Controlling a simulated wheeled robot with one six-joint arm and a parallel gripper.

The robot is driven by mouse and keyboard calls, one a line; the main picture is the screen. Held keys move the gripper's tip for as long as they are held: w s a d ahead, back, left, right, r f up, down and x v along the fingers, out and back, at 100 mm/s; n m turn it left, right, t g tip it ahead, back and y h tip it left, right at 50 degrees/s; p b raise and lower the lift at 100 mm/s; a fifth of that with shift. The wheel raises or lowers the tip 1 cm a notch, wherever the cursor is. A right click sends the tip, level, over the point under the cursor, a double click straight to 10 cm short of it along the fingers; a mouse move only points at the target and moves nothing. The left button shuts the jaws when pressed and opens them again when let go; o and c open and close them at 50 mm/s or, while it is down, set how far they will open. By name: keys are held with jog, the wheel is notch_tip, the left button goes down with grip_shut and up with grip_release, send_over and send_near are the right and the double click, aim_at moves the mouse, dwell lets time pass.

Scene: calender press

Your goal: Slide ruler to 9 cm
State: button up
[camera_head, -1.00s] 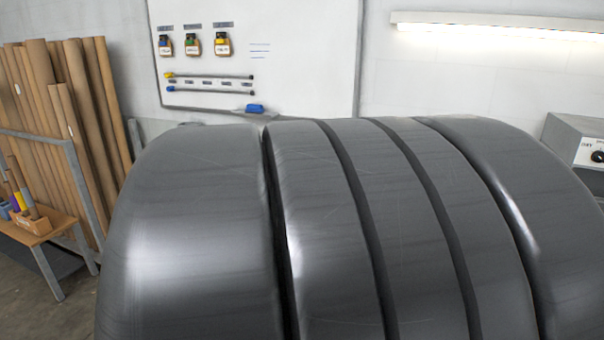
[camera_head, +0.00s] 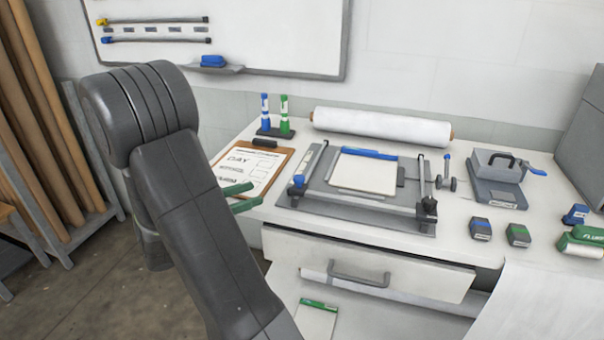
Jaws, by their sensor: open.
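A grey frame device (camera_head: 355,208) lies on the white worktop, with a pale sheet or plate in its middle. A pale strip (camera_head: 313,160) that looks like a ruler runs along its left side, with a small blue piece (camera_head: 298,181) at its near end. I cannot read any scale or centimetre value. My gripper (camera_head: 243,197) shows two green fingertips past my dark arm, over the worktop's left edge by the clipboard. The fingers are apart and empty, left of the frame device. The rest of the gripper is hidden behind my arm.
A clipboard (camera_head: 255,171), upright markers (camera_head: 284,116) and a white roll (camera_head: 380,124) are left and behind. A grey handled block (camera_head: 497,180) and small boxes (camera_head: 480,229) stand right. A partly open drawer (camera_head: 365,262) juts out below the worktop's front edge.

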aim_at(299, 176)
jog(key=p+x, duration=0.1)
jog(key=x, duration=1.2)
jog(key=shift+d, duration=0.35)
grip_shut()
